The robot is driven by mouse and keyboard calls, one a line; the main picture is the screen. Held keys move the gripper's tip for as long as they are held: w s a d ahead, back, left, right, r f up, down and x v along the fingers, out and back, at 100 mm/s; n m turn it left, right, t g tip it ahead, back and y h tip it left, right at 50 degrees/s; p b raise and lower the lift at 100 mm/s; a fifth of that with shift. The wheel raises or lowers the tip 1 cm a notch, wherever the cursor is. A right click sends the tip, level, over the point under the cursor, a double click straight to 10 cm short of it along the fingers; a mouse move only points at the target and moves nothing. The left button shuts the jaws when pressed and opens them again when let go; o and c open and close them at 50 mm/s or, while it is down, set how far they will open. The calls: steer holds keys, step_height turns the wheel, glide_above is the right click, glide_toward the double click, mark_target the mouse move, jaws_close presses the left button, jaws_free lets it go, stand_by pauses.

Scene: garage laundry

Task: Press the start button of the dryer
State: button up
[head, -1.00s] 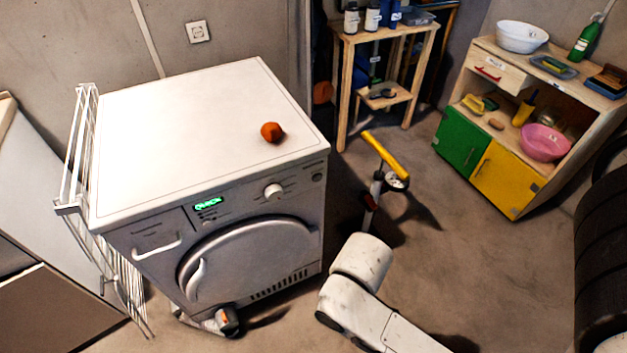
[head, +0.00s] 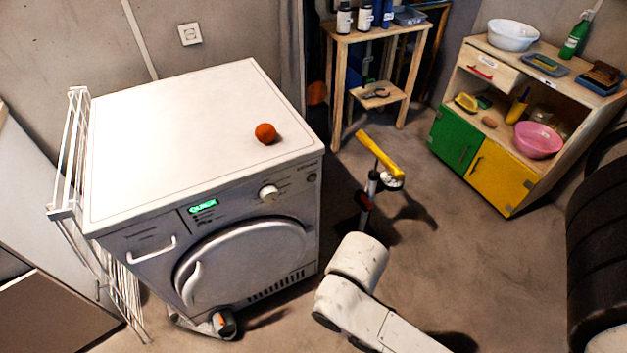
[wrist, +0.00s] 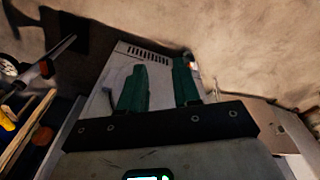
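The white dryer (head: 250,255) stands at left centre in the head view. Small marks sit under the display; labels are too small to tell which control is start. In the wrist view the dryer's vented lower front (wrist: 146,50) shows beyond my gripper (wrist: 159,82). Its two dark green fingers are apart, with nothing between them. My gripper is not visible in the head view, so its distance from the panel is unclear.
An orange ball (head: 265,133) lies on the dryer top. A white drying rack (head: 68,165) is at its left. A yellow-handled scooter (head: 380,155) stands right of it. A grey object with an orange part (head: 222,323) lies at its foot. Tyres (head: 598,235) are far right.

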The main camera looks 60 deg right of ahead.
jaws_close()
stand_by(1.1)
